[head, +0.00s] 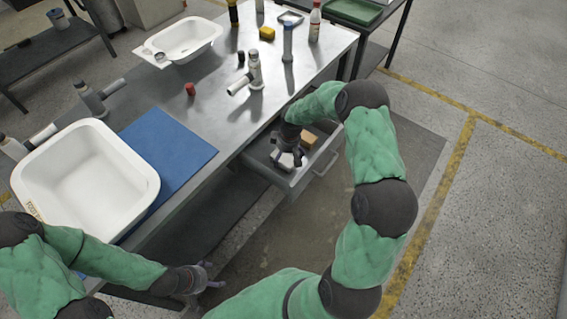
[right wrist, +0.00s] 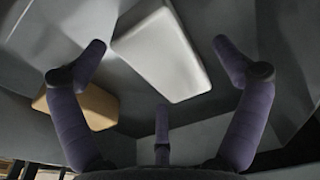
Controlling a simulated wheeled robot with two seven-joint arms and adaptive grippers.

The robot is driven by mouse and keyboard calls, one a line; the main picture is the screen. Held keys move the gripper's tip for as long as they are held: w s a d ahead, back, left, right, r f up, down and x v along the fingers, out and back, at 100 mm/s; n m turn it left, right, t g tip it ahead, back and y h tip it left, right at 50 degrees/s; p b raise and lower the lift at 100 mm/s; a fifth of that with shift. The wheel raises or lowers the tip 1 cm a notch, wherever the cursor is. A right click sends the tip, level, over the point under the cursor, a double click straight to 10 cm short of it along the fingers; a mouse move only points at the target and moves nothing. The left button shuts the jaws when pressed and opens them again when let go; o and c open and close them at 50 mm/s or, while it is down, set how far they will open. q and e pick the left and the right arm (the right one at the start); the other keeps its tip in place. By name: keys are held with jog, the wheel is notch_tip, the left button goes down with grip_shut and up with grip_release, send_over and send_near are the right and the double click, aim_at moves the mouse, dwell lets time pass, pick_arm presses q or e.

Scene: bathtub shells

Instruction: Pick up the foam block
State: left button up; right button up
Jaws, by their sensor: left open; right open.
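A white block (right wrist: 162,55), which looks like the foam block, lies in the open drawer (head: 326,160). In the head view the white block (head: 287,161) shows partly under my right gripper (head: 288,156). In the right wrist view the spread fingers of my right gripper (right wrist: 158,62) stand around the white block, open, with no clear grip on it. I cannot tell whether any finger touches it. A tan block (right wrist: 88,105) lies beside it in the drawer; it also shows in the head view (head: 308,139). My left gripper (head: 208,277) is open and empty, low beside the bench.
The drawer walls stand close around my right gripper. The floor to the right is clear.

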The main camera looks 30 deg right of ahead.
jog(key=shift+w+f, duration=0.1)
jog(key=shift+f, duration=0.55)
jog(key=shift+c, duration=0.2)
jog(key=c, duration=0.8)
jog(key=shift+r, duration=0.1)
jog(key=shift+c, duration=0.2)
